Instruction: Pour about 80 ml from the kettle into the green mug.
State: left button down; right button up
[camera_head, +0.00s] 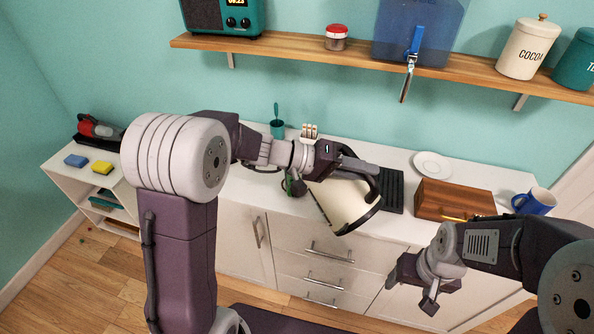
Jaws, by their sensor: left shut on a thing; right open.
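The cream kettle (345,204) with black trim is off the counter, clearly tilted, its base toward the lower right. My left gripper (357,171) is shut on its black handle and reaches in from the left. A small green object (299,187), likely the green mug, shows at the kettle's left end. My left arm and the kettle hide most of it. I cannot see the spout clearly, or any stream or liquid level. My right gripper (411,288) is open and empty in front of the drawers, below the counter edge.
On the white counter are a black tray (392,190), a wooden box (453,200), a white plate (432,165), a blue mug (534,201) and a teal cup (277,128). A shelf (290,47) above holds a water dispenser (417,30) and canisters.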

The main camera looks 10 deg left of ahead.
aim_at(377, 211)
pick_arm(q)
jog(key=f+b, duration=0.1)
jog(key=d+f+b, duration=0.1)
jog(key=b, duration=0.1)
jog(key=shift+s+d+f+m+y, duration=0.15)
jog(key=shift+s+f+m+y, duration=0.15)
jog(key=shift+s+f+y, duration=0.1)
jog(key=d+f+m+y+b, duration=0.1)
jog(key=s+d+f+y+b, duration=0.1)
jog(key=s+d+m+t+y+b, duration=0.1)
jog(key=d, duration=0.1)
jog(key=shift+s+f+m+y, duration=0.2)
jog(key=shift+f+m+y, duration=0.1)
jog(key=shift+f+y, duration=0.1)
pick_arm(e)
notch_tip(377, 211, down, 7)
pick_arm(q)
notch_tip(377, 211, down, 6)
jog(key=d+m+t+y+p, duration=0.2)
jog(key=y+p, duration=0.2)
jog(key=p, duration=0.1)
jog(key=shift+s+f+m+t, duration=0.15)
jog(key=shift+s+m+t, duration=0.15)
jog(key=shift+t, duration=0.1)
pick_arm(e)
jog(key=shift+r, duration=2.55)
